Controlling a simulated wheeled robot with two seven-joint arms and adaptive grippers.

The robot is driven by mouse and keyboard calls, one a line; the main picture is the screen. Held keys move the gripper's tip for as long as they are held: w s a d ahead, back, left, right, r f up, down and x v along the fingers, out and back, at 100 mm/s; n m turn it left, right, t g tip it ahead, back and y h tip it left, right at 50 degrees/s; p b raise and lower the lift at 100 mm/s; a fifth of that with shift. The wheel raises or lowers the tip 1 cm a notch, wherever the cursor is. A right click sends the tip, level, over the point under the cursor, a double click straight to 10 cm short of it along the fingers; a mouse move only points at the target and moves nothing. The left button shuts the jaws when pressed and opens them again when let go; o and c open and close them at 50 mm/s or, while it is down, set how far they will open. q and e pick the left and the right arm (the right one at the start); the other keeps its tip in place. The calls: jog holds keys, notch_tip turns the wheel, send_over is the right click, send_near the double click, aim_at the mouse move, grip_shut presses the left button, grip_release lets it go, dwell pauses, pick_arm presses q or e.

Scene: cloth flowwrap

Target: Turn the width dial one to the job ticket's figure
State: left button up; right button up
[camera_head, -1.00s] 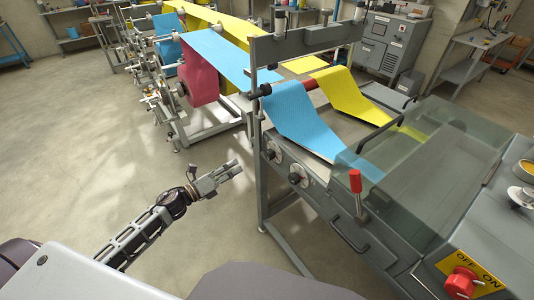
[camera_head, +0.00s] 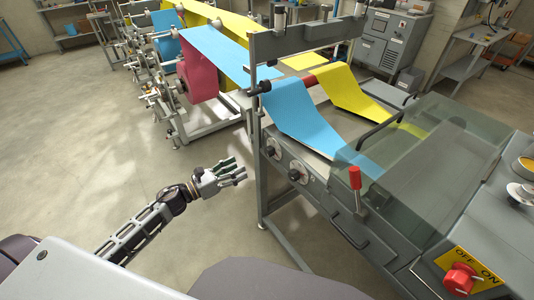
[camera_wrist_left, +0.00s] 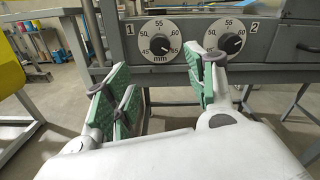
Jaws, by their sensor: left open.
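Width dial one (camera_wrist_left: 159,46) is a white round scale with a black knob, marked "1" and mm, on the grey machine's front panel. It also shows in the head view (camera_head: 270,151). Its numbers run from 45 to 65; the knob's exact setting is too small to read surely. My left gripper (camera_head: 238,172) is open and empty, in front of the panel and apart from it. In the left wrist view its green-padded fingers (camera_wrist_left: 160,78) stand spread, the dial showing between them. My right gripper is out of view. I see no readable job ticket.
A second dial (camera_wrist_left: 230,44), marked "2", sits right of dial one, partly behind a finger. A grey frame post (camera_head: 257,150) stands left of the dials. A red-knobbed lever (camera_head: 355,178) and a handle (camera_head: 350,232) are to the right. The floor left is clear.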

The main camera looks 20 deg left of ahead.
pick_arm(q)
jog(key=p, duration=0.1)
send_near(266, 153)
jog(key=shift+x, duration=2.1)
jog(key=shift+p+x, duration=0.45)
jog(key=shift+x, duration=2.5)
jog(key=shift+d, duration=0.15)
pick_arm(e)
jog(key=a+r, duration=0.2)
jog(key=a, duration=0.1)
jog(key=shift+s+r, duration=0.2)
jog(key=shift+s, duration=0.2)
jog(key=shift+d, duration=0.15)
